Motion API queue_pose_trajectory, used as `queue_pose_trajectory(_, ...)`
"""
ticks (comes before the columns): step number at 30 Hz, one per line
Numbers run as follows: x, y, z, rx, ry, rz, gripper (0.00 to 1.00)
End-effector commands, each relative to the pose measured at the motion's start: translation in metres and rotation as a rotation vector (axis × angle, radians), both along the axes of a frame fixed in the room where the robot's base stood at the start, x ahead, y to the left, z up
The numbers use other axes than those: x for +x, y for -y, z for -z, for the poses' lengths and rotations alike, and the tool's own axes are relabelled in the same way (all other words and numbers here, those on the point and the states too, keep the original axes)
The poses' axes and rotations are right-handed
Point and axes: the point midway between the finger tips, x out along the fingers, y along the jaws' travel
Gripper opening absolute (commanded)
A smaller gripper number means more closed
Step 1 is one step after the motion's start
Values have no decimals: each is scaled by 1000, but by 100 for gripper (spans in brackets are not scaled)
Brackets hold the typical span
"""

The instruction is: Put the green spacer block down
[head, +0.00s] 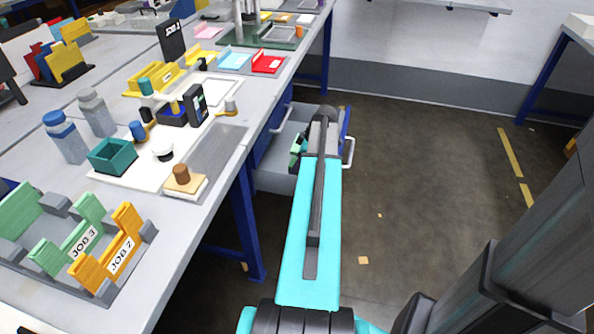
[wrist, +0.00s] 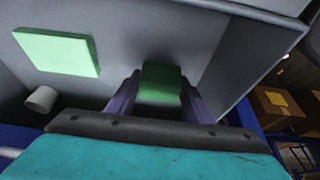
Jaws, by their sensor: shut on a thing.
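My gripper (wrist: 158,97) is shut on a green block, the green spacer block (wrist: 160,83), seen between its two fingers in the wrist view. The block is inside the open grey drawer (wrist: 192,35). I cannot tell whether its underside touches the drawer floor. In the head view my arm reaches over the open drawer (head: 272,180) under the bench, and it hides most of the gripper and the block.
A pale green flat pad (wrist: 57,52) lies in the drawer left of my gripper, with a small white cylinder (wrist: 41,99) below it. Drawer walls stand close around.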

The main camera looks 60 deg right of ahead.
Motion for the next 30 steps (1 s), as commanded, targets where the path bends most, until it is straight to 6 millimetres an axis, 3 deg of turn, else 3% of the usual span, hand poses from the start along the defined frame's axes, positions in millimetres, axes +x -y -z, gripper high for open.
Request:
queue_pose_trajectory(10, 0, -1, 34, 2, -1, -1, 24)
queue_pose_trajectory(25, 1, -1, 39, 0, 0, -2, 24)
queue_pose_trajectory(26, 1, -1, 40, 0, 0, -2, 48)
queue_pose_trajectory(29, 1, -1, 39, 0, 0, -2, 65)
queue_pose_trajectory(30, 1, -1, 39, 0, 0, -2, 65)
